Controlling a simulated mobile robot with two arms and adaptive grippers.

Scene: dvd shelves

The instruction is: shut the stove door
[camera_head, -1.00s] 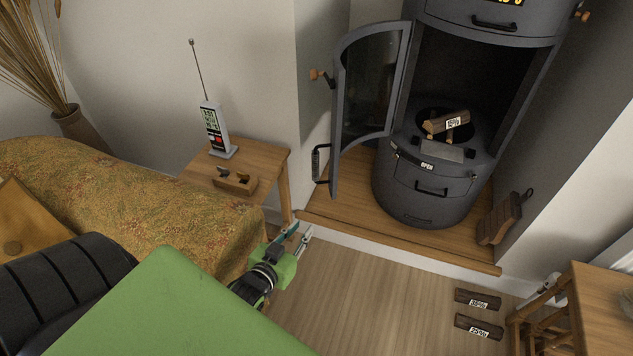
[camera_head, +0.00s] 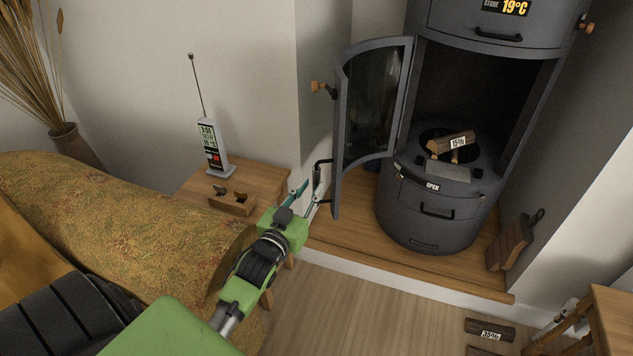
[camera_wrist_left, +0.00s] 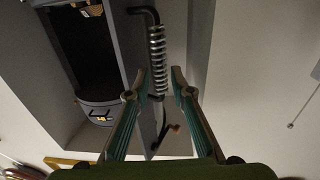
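The grey stove (camera_head: 432,210) stands in the alcove. Its curved glass door (camera_head: 372,105) hangs wide open to the left, and the firebox is exposed. The door handle (camera_wrist_left: 157,45), a dark bar with a metal coil, sits on the door's free edge; it also shows in the head view (camera_head: 317,178). My left gripper (camera_head: 310,190) is open beside the handle. In the left wrist view its two fingers (camera_wrist_left: 160,85) are spread on either side of the coil's lower end; I cannot tell whether they touch it. My right gripper is not in view.
Split logs (camera_head: 452,143) lie inside the stove. A small table (camera_head: 262,178) with a handheld meter (camera_head: 212,148) stands left of my gripper. A patterned sofa (camera_head: 110,220) fills the left. Logs (camera_head: 490,330) and a wooden stool (camera_head: 600,310) are at lower right.

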